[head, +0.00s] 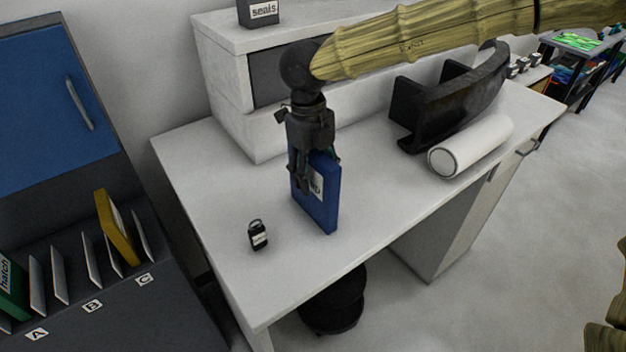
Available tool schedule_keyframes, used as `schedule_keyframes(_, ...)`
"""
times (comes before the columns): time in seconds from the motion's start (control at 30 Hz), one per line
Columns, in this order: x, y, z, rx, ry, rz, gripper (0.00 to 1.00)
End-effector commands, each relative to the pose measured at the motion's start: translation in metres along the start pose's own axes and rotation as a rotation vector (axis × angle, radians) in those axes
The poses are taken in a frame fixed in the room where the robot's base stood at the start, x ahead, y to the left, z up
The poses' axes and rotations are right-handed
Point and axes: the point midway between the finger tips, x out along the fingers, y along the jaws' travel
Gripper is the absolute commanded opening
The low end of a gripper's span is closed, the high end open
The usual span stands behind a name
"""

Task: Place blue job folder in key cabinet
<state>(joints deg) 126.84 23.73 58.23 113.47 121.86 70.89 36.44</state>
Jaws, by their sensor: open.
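The blue job folder (325,208) stands upright on the white desk, with a pale label on its face. My gripper (315,182) points down from above at the folder's top, its fingers around the upper part. The jaws are open, and they hide part of the label and top edge. The key cabinet is at the left, with a blue door (48,105) and a grey handle.
A small black key fob or bottle (258,235) sits on the white desk (225,250) near its left front. A white roll (470,146) and a black curved stand (455,98) are at the right. A box labelled seals (260,12) is on the riser.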

Motion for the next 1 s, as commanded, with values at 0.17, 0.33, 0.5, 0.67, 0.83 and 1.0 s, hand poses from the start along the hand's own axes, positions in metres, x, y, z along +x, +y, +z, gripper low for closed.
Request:
schedule_keyframes(0.17,0.001,0.0,0.0,0.0,0.0,0.0,0.46)
schedule_keyframes(0.33,0.0,0.0,0.0,0.0,0.0,0.0,0.15)
schedule_keyframes(0.5,0.0,0.0,0.0,0.0,-0.001,0.0,0.0)
schedule_keyframes(0.67,0.0,0.0,0.0,0.0,-0.001,0.0,0.0)
schedule_keyframes(0.83,-0.005,0.0,0.0,0.0,-0.003,-0.001,0.0)
schedule_keyframes(1.0,-0.021,0.0,-0.002,-0.001,-0.004,-0.001,0.0)
